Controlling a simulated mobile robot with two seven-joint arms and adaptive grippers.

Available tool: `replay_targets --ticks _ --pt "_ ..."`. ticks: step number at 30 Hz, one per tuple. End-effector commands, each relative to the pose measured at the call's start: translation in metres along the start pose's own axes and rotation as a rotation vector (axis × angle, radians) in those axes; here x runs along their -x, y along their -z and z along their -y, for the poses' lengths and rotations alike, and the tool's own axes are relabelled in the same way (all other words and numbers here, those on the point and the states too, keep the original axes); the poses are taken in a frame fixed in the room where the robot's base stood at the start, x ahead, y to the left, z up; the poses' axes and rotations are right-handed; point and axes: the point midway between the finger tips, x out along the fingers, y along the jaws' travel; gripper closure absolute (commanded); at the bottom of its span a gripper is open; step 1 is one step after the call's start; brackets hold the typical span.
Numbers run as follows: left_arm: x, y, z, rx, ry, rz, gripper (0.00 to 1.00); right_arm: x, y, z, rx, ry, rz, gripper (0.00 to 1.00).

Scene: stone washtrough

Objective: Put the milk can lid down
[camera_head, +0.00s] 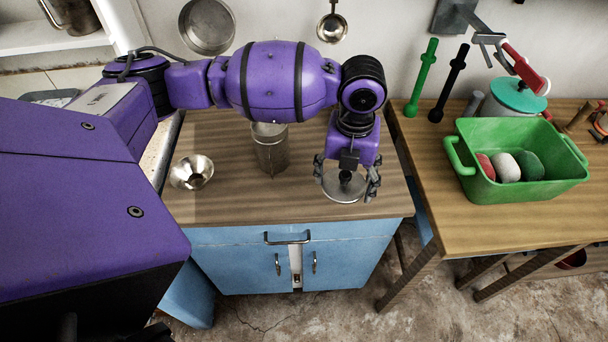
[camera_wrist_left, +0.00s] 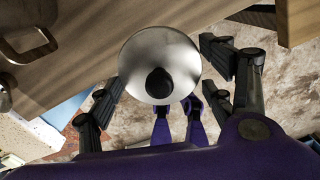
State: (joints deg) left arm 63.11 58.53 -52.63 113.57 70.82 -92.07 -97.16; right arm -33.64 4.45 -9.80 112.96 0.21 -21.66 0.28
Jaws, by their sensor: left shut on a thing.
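The milk can lid (camera_head: 341,192) is a round, shiny metal disc with a dark knob. My left gripper (camera_head: 347,180) is shut on the lid and points down over the right part of the wooden counter top, near its front edge. In the left wrist view the lid (camera_wrist_left: 178,55) faces the camera, with its black knob between the fingers. I cannot tell whether the lid touches the counter. A metal milk can (camera_head: 271,155) stands upright on the counter left of the lid, its top partly hidden behind my arm. My right gripper is out of view.
A metal funnel (camera_head: 192,172) sits on the counter's left side. The counter (camera_head: 250,208) is bare in front of the can. A second wooden table (camera_head: 440,208) on the right holds a green basin (camera_head: 520,190) and a teal-lidded container (camera_head: 517,97). A gap separates both tops.

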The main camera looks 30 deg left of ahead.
Motion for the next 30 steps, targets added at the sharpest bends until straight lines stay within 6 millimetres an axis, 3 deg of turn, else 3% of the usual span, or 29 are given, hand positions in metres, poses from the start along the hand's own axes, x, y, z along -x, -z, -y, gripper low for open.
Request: replay_targets --ticks 6,12,21,27,30 --pt "-0.025 -0.055 0.012 0.003 0.0 0.001 0.48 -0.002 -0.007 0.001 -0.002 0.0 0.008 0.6" --pt "-0.063 -0.082 0.018 0.0 0.0 0.0 0.48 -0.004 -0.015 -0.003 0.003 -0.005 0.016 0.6" --pt "-0.081 -0.099 0.021 -0.002 0.001 0.002 0.48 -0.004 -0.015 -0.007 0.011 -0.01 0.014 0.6" --pt "-0.109 -0.099 0.021 -0.001 0.001 0.001 0.48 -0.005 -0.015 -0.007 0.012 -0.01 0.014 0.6" --pt "-0.112 -0.099 0.021 -0.002 0.002 0.003 0.48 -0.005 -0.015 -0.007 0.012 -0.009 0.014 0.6"
